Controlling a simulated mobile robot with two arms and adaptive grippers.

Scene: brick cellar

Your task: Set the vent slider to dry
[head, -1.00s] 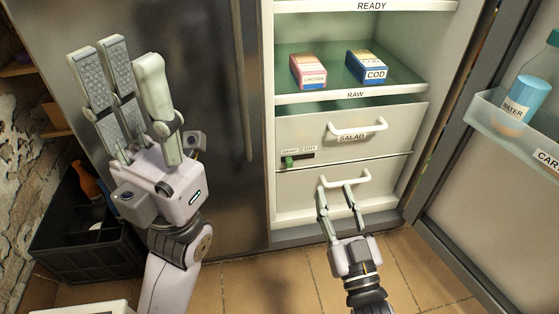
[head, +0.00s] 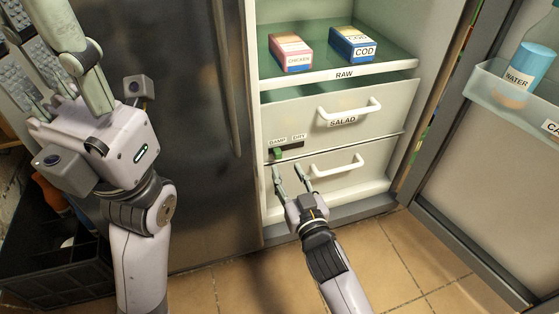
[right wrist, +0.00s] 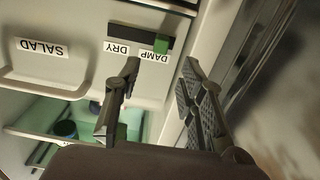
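The vent slider's green knob (head: 277,154) sits at the left end of its dark slot, under the DAMP label, on the salad drawer (head: 345,118). The DRY label is to its right. In the right wrist view, which is upside down, the green knob (right wrist: 161,44) is at the DAMP end. My right gripper (head: 288,171) is open and empty, just below the knob and apart from it. Its fingertips (right wrist: 160,64) stand either side of the knob's line in the wrist view. My left gripper (head: 38,45) is raised at the upper left, open and empty, partly cut off.
A lower drawer handle (head: 338,166) is right of my right gripper. A chicken box (head: 291,52) and a cod box (head: 352,44) stand on the RAW shelf (head: 400,66). The open fridge door holds a water bottle (head: 524,70). A dark crate (head: 45,250) is on the floor.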

